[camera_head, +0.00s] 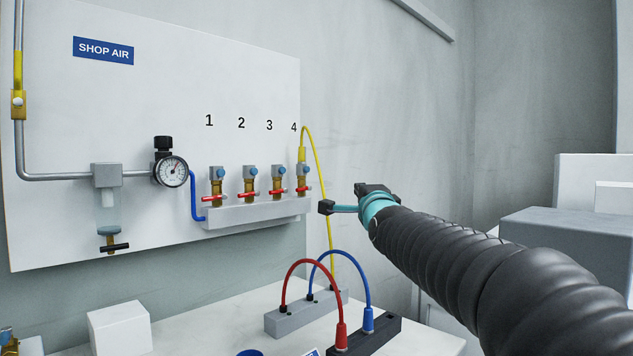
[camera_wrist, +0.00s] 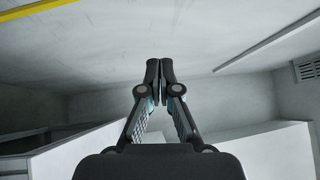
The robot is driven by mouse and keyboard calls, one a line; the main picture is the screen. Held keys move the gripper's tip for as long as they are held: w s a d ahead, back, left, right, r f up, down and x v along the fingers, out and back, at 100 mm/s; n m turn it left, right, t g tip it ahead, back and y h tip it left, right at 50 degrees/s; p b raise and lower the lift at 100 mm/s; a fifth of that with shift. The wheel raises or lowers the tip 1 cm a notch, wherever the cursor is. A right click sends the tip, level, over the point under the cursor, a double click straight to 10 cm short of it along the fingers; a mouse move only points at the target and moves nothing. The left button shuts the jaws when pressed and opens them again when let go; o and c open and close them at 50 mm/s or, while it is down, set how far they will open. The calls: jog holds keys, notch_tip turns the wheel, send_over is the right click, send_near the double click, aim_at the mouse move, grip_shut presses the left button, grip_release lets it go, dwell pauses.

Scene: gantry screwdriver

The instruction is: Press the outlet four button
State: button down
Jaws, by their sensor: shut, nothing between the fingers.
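The outlet labelled four (camera_head: 303,178) is the rightmost of the outlets on the white wall panel in the head view. It has a blue round button (camera_head: 305,168) on its front, a red lever below, and a yellow hose (camera_head: 320,165) plugged in at its top. My gripper (camera_head: 326,207) is right of and lower than outlet four, apart from it, at the end of my arm. In the wrist view my gripper (camera_wrist: 160,72) is shut and empty, fingertips together, with bare wall behind. Outlet four does not show in the wrist view.
Outlets one (camera_head: 217,185), two (camera_head: 250,183) and three (camera_head: 278,182) stand in a row on the grey manifold (camera_head: 250,211). The yellow hose hangs close to my gripper. Red (camera_head: 312,262) and blue (camera_head: 350,254) cables arch over the bench below. A white box (camera_head: 120,328) stands at left.

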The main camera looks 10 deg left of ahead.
aim_at(307, 169)
jog(key=w+a+r+m+t+b, duration=0.1)
jog(key=w+a+r+m+t, duration=0.1)
jog(key=w+a+r+m, duration=0.1)
jog(key=shift+w+a+r+m+t+y, duration=0.3)
jog(key=shift+w+a+r+m+t, duration=0.1)
jog(key=shift+w, duration=0.2)
jog(key=w+a+p, duration=0.5)
jog(key=a+p, duration=0.2)
jog(key=shift+w, duration=0.2)
jog(key=shift+w+f, duration=0.1)
dwell(1.3)
jog(key=shift+w+a, duration=0.15)
jog(key=shift+a, duration=0.1)
